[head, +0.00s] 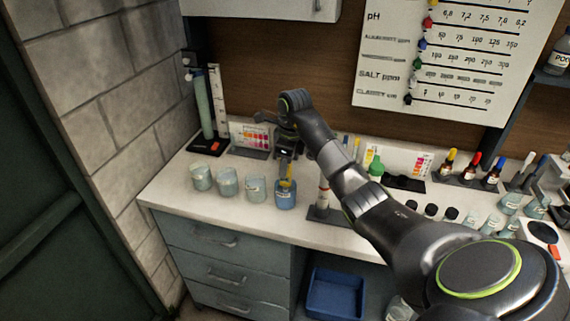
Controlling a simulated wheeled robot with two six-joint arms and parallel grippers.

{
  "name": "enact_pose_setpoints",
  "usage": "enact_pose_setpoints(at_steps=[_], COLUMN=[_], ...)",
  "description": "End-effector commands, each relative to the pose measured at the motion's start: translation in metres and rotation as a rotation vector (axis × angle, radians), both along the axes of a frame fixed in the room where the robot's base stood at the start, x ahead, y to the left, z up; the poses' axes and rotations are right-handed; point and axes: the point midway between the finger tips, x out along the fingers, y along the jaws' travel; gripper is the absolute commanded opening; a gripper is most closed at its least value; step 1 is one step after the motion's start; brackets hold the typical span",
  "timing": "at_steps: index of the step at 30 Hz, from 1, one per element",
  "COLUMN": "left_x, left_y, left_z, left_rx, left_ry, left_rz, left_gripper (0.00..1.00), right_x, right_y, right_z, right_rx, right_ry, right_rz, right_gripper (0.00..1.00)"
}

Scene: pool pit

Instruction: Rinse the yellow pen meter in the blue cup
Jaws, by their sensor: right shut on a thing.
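The blue cup (285,200) stands on the white counter near its front edge, at the right end of a row of cups. My right gripper (286,163) points down just above it and is shut on the yellow pen meter (287,184). The yellow of the pen shows between the fingers and the cup's rim. Its lower end appears to be at or inside the cup's mouth, but the cup hides how deep it goes. My left gripper is not in view.
Several clear cups (227,183) stand left of the blue cup. A small stand with a white-and-red bottle (323,198) is close on its right. Colour cards (250,137) and a green bottle (376,168) stand behind. Dropper bottles and more cups crowd the counter's right.

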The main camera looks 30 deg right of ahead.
Motion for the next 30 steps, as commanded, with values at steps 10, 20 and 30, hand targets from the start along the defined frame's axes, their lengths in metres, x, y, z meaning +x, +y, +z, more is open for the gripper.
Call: enact_pose_setpoints(at_steps=[10, 20, 30], left_x=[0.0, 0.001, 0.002], left_y=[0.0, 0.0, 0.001], left_z=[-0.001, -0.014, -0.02], left_rx=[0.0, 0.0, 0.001], left_ry=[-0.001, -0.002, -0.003], left_rz=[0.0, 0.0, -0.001], left_gripper=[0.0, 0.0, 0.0], right_x=[0.0, 0.0, 0.0], right_y=[0.0, 0.0, 0.0], right_z=[-0.001, -0.017, -0.024], right_rx=[0.0, 0.0, 0.001], right_ry=[0.0, 0.0, -0.001], right_rz=[0.0, 0.0, 0.0], right_gripper=[0.0, 0.0, 0.0])
